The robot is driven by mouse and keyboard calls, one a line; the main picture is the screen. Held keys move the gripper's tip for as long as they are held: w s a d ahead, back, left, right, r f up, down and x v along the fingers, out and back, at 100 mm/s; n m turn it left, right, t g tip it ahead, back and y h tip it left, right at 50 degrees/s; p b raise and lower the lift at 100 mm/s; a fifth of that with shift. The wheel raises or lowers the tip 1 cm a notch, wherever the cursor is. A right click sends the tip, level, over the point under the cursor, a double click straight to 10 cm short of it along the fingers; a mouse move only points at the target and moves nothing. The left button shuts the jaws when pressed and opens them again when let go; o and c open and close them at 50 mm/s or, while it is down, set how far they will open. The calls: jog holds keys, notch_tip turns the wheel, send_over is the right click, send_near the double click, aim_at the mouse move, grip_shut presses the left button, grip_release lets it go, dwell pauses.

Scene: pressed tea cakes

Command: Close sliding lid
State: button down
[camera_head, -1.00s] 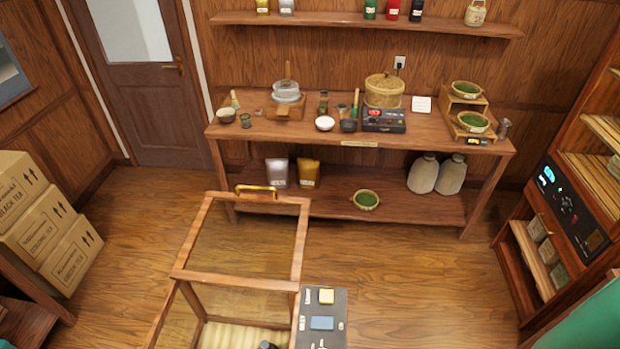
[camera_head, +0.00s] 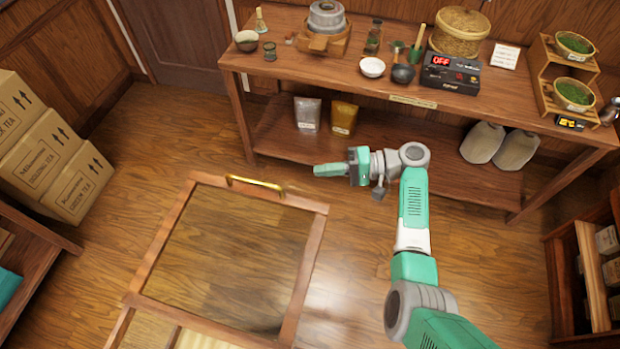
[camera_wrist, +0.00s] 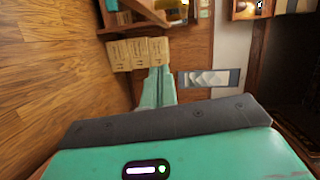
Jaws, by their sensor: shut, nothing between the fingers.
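The sliding lid is a wood-framed clear panel (camera_head: 304,280) in the lower left of the head view, with a brass handle (camera_head: 257,184) on its far edge. The floor shows through its panel. At its near edge, part of a wooden case (camera_head: 119,327) shows with pale slats inside, cut off by the frame. My gripper (camera_head: 318,170) is right of the handle, pointing left, shut and empty, with a gap between it and the handle. Its fingers (camera_wrist: 159,88) also show in the wrist view, where I cannot make out the lid.
A long wooden table (camera_head: 300,73) with tea ware and a lower shelf stands behind my gripper. Cardboard boxes (camera_head: 45,150) are stacked at the left. A wooden rack (camera_head: 572,275) stands at the far right. The floor between lid and table is clear.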

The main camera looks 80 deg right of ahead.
jog(key=s+f+m+t, duration=0.1)
jog(key=s+f+t, duration=0.1)
jog(key=s, duration=0.3)
jog(key=w+a+p, duration=0.4)
jog(key=w+a, duration=0.1)
jog(key=w, duration=0.5)
jog(key=shift+w+a+r, duration=0.15)
jog(key=shift+w+a, duration=0.05)
jog(key=shift+a, duration=0.05)
